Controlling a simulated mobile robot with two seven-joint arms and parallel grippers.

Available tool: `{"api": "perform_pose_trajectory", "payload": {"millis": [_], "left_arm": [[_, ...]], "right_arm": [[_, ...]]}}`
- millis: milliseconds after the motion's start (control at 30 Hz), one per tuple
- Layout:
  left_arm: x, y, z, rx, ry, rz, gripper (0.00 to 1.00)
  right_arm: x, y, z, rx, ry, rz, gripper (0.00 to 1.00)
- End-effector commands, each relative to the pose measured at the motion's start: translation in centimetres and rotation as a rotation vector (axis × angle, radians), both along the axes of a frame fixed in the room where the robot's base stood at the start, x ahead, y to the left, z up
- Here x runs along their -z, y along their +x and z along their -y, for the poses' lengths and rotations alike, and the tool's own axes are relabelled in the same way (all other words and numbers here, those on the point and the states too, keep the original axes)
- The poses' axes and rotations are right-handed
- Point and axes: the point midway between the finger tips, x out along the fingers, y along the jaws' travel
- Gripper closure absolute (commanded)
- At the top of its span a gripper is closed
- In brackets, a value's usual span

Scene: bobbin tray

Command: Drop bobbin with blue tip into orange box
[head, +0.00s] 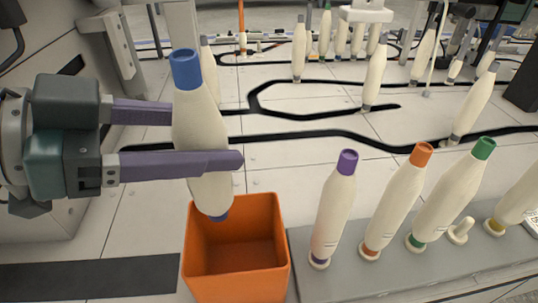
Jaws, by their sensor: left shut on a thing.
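A cream bobbin with a blue tip (187,72) is held almost upright, slightly tilted, between the two purple fingers of my left gripper (205,135). One finger passes in front of the bobbin and the other behind it. Its blue lower end hangs at the back edge of the orange box (236,290) in the picture, seemingly above it. The box is open at the top and looks empty inside. My right gripper is not in view.
A grey tray (340,288) right of the box holds upright bobbins with purple (335,205), orange (395,205) and green (450,205) tips, another at the right edge, and one bare peg (460,231). More bobbins and black floor lines fill the background.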

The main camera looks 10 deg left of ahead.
Motion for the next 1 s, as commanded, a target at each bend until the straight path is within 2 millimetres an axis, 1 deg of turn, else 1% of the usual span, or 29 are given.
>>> {"api": "perform_pose_trajectory", "payload": {"millis": [33, 167, 267, 500, 600, 700, 967, 1000], "left_arm": [[0.6, 0.0, 0.0, -0.001, -0.002, 0.002, 1.00], [1.2, 0.0, 0.1, -0.001, -0.002, 0.001, 1.00], [2.1, 0.0, 0.1, -0.001, -0.001, 0.000, 1.00], [5.2, 0.0, 0.1, -0.002, -0.001, -0.001, 1.00], [6.1, 0.0, 0.0, -0.002, -0.002, 0.000, 1.00], [6.5, 0.0, 0.0, -0.002, -0.002, 0.000, 1.00], [6.4, 0.0, 0.0, -0.001, -0.001, 0.000, 1.00], [6.4, 0.0, 0.0, -0.001, -0.001, 0.000, 0.37]], "right_arm": [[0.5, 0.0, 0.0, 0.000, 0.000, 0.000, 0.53], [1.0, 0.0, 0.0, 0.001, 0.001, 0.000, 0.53], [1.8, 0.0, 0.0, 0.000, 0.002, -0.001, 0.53], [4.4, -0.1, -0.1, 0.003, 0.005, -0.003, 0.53], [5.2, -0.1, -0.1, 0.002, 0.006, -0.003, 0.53], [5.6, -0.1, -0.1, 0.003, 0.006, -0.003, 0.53], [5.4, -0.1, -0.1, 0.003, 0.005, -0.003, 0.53], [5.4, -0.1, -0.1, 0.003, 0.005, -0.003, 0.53]]}}
